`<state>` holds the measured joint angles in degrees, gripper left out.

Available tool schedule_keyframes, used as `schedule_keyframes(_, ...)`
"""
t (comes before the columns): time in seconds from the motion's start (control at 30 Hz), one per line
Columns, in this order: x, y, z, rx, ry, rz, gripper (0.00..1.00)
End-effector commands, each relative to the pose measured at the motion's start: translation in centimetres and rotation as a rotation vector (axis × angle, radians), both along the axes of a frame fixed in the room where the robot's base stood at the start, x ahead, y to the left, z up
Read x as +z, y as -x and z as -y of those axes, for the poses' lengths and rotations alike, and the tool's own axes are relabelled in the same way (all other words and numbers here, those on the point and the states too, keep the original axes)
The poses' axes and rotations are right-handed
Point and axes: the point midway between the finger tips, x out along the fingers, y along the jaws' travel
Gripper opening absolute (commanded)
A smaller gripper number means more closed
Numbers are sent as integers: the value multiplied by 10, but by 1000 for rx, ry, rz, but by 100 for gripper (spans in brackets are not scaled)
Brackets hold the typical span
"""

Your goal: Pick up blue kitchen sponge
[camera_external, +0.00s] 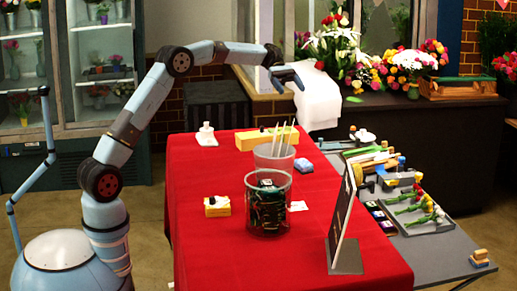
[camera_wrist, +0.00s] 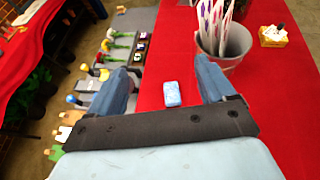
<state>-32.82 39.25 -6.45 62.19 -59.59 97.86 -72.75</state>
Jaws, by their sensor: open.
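The blue kitchen sponge (camera_external: 303,165) lies flat on the red table, just right of the light grey bucket (camera_external: 272,160). In the wrist view the sponge (camera_wrist: 172,93) is a small light blue block on the red cloth, seen between my two fingers and apart from both. My gripper (camera_external: 288,75) is high above the table, behind the bucket and sponge in the external view. In the wrist view my gripper (camera_wrist: 163,76) is open and empty, with its blue fingers spread wide. The bucket (camera_wrist: 238,42) stands close beyond the right finger.
Pale sticks rise from the bucket. A glass jar (camera_external: 268,212) with dark green contents stands in front of it. A framed sign (camera_external: 343,225) stands at the right edge. A yellow block (camera_external: 217,207) lies left. The grey side table (camera_external: 440,245) holds flowers and tools.

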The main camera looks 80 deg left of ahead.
Motion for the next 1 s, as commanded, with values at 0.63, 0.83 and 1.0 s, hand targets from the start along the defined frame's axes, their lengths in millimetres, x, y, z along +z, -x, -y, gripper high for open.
schedule_keyframes(0.63, -151, -4, -9, 11, 30, -22, 83)
schedule_keyframes(0.83, -208, -4, -9, 11, 28, -18, 83)
schedule_keyframes(1.0, -230, -5, -6, 12, 27, -14, 83)
